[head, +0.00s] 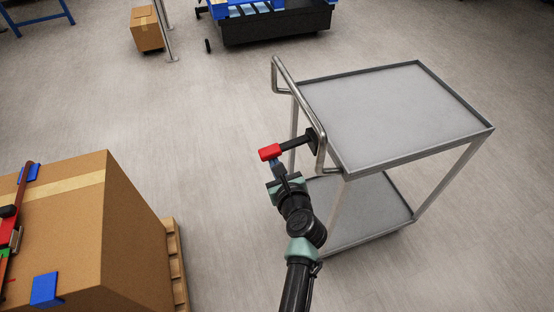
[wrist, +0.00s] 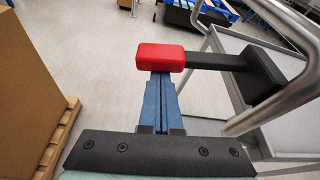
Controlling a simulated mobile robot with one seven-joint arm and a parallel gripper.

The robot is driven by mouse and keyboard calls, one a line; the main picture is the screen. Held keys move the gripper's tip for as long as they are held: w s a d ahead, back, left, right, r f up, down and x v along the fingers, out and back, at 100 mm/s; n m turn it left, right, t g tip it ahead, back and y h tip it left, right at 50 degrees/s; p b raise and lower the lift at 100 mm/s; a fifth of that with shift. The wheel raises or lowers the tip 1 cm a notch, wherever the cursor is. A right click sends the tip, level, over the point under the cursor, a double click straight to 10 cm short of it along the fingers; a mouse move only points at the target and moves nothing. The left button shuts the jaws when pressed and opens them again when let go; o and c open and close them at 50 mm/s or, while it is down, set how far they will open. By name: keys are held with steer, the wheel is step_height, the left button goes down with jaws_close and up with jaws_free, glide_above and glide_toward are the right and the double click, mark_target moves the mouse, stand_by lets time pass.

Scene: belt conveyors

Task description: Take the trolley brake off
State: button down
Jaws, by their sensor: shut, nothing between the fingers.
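The grey metal trolley (head: 380,108) stands at the right in the head view, with a flat empty top and a lower shelf. Its tubular handle (head: 297,100) is on its left end. A black lever with a red grip (head: 270,152) sticks out from a black mount (head: 312,140) below the handle. In the wrist view the red grip (wrist: 160,57) is at the fingertips of my gripper (wrist: 161,78), with the black lever (wrist: 212,61) running right to the mount. My gripper is shut and empty; its blue fingers end at the red grip's near side. I cannot tell whether they touch.
A large cardboard box (head: 130,220) on a wooden pallet (head: 176,265) stands at the left. A smaller box (head: 146,33) and a dark bin (head: 275,27) are at the back. The floor between them and the trolley is clear.

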mark_target(271, 151)
steer(key=r+m+p, duration=0.1)
steer(key=p, duration=0.1)
steer(key=r+m+y+p, duration=0.1)
steer(key=r+p, duration=0.1)
steer(key=shift+a+r, duration=0.2)
step_height(271, 151, up, 2)
steer(key=m+y+p, duration=0.1)
steer(key=m+p, duration=0.1)
steer(key=p, duration=0.1)
steer(key=shift+r+g, duration=0.1)
steer(key=shift+g, duration=0.2)
steer(key=shift+w+d+r+m+y+p, duration=0.1)
steer(key=shift+d+r+m+y+p, duration=0.35)
steer(key=shift+r+m+p, duration=0.45)
steer(key=shift+w+d+r+m+y+p, duration=0.1)
steer(key=shift+d+r+m+y+p, duration=0.1)
steer(key=shift+r+m+y+p, duration=0.75)
steer(key=shift+f+h, duration=0.3)
steer(key=shift+f, duration=0.05)
